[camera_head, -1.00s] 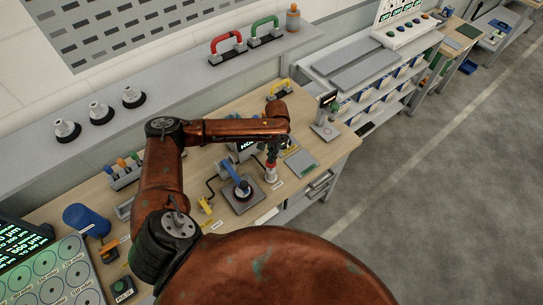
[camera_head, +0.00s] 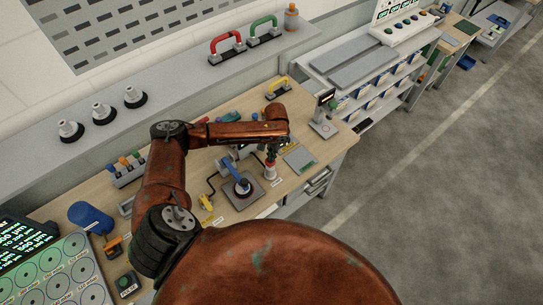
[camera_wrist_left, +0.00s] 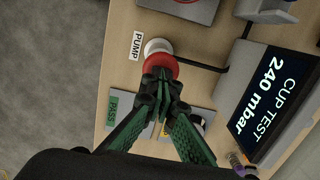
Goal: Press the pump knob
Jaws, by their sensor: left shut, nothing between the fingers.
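The pump knob has a red round top on a white base (camera_head: 270,174), near the right front of the wooden bench. In the left wrist view its red top (camera_wrist_left: 163,63) and white base (camera_wrist_left: 157,45) show beside a PUMP label (camera_wrist_left: 136,46). My left gripper (camera_head: 271,155) is above the knob, pointing down. In the left wrist view its green fingers (camera_wrist_left: 160,76) are shut with nothing between them. The fingertips overlap the red top and hide part of it. I cannot tell whether they touch it. My right gripper is not in view.
A blue-handled device on a grey plate (camera_head: 241,200) stands left of the knob. A grey pad (camera_head: 300,158) lies to its right. A display reading CUP TEST 240 mbar (camera_wrist_left: 270,95) stands close by. A blue cylinder (camera_head: 90,217) is at the bench's left.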

